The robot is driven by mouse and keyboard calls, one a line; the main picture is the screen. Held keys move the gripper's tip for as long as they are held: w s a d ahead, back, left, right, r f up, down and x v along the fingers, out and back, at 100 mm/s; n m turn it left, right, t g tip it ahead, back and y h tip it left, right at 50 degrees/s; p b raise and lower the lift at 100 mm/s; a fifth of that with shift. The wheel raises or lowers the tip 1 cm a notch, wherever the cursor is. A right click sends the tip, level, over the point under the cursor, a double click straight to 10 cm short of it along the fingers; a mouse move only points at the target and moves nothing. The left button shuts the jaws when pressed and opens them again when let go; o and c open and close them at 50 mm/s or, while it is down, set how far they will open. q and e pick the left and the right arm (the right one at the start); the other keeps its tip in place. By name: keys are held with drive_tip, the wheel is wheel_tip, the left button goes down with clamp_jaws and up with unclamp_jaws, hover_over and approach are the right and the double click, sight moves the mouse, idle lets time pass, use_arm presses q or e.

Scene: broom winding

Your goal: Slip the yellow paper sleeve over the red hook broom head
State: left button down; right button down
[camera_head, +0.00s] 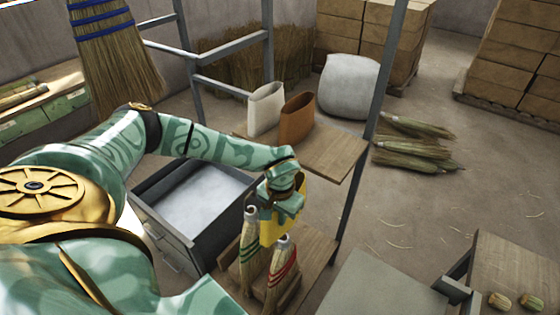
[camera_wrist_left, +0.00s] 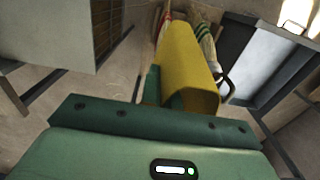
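The yellow paper sleeve (camera_head: 268,230) is in my left gripper (camera_head: 284,196), just above and behind the broom heads. In the left wrist view the sleeve (camera_wrist_left: 190,78) is a flattened yellow tube beside the green fingers (camera_wrist_left: 172,98), which look closed on its near part. The red hook broom head (camera_head: 283,262), with red bands, stands tilted on the low wooden shelf. A similar head with green bands (camera_head: 250,242) stands to its left. The sleeve is apart from the red-banded head, as far as I can see; part of it is hidden by the gripper and heads. My right gripper is out of view.
A white sleeve (camera_head: 265,108) and a brown sleeve (camera_head: 297,118) stand on the upper wooden shelf (camera_head: 335,150). Grey metal posts (camera_head: 372,120) frame the rack. An open grey drawer (camera_head: 160,215) lies left. A wooden bench (camera_head: 515,265) is at the right.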

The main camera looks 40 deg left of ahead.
sight(280, 231)
use_arm(q)
drive_tip(key=shift+f, duration=0.1)
drive_tip(key=shift+f+b, duration=0.4)
drive_tip(key=shift+f, duration=0.15)
drive_tip(key=shift+f+b, duration=1.7)
drive_tip(key=shift+f, duration=1.3)
drive_tip(key=shift+s+f, duration=0.1)
drive_tip(key=shift+f+b, duration=2.7)
drive_tip(key=shift+f, duration=1.75)
